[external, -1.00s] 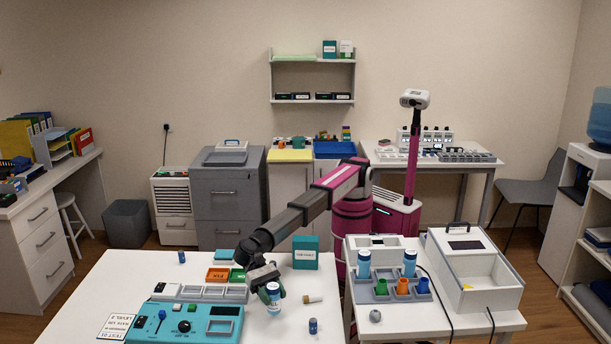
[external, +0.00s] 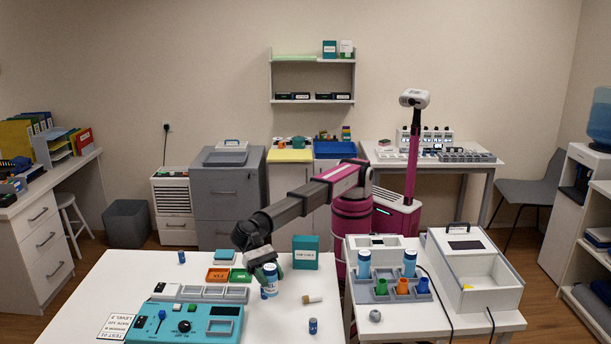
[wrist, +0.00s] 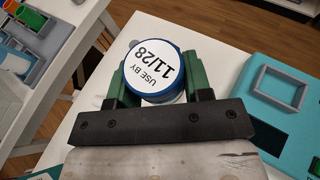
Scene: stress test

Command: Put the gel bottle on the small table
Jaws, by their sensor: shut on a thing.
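My gripper (external: 268,272) is shut on a blue-and-white bottle (external: 270,287), which I take as the gel bottle. In the wrist view the green fingers of my gripper (wrist: 160,88) grip both sides of the bottle (wrist: 154,66); its round top reads "USE BY 11/28". The bottle is roughly upright over the large white table (external: 260,328); its clearance above the table is hard to judge. A smaller white table (external: 410,328) stands to the right, past a narrow gap. I take it as the small table.
A teal box (external: 305,252), a capped vial (external: 313,300), a small blue bottle (external: 313,326) and a teal device (external: 185,324) are near the bottle. The smaller table bears a rack (external: 381,297) with bottles and cups, a white case (external: 472,268) and a grey knob (external: 375,315). Its front has free room.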

